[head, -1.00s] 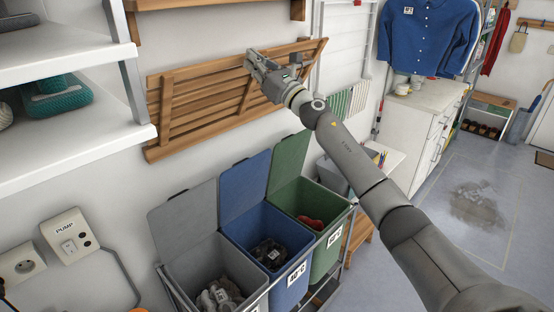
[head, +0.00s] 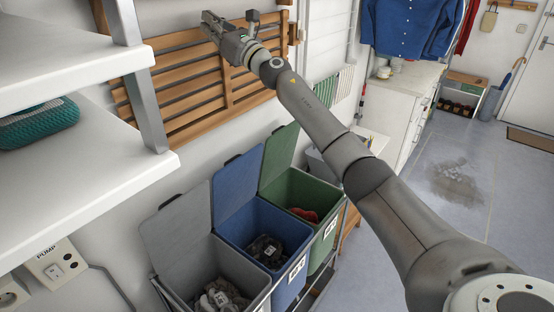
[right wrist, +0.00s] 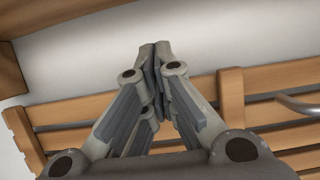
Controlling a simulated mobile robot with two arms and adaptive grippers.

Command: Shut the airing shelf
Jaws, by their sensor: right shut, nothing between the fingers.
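The airing shelf (head: 195,97) is a wooden slatted panel on the wall above the bins. It hangs steeply and looks close to the wall; I cannot tell if it lies fully flat. My right gripper (head: 208,18) is shut and empty at the panel's upper edge. In the right wrist view the closed fingertips (right wrist: 155,52) point at the bare wall, with the slats (right wrist: 185,97) behind and below them. I cannot tell whether they touch the wood. My left gripper is out of view.
Grey, blue (head: 262,232) and green (head: 305,195) lidded bins stand below the panel, lids up. White shelves (head: 75,190) with a teal item (head: 38,122) fill the left. A white cabinet (head: 402,105) stands beyond my right arm. The floor at right is open.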

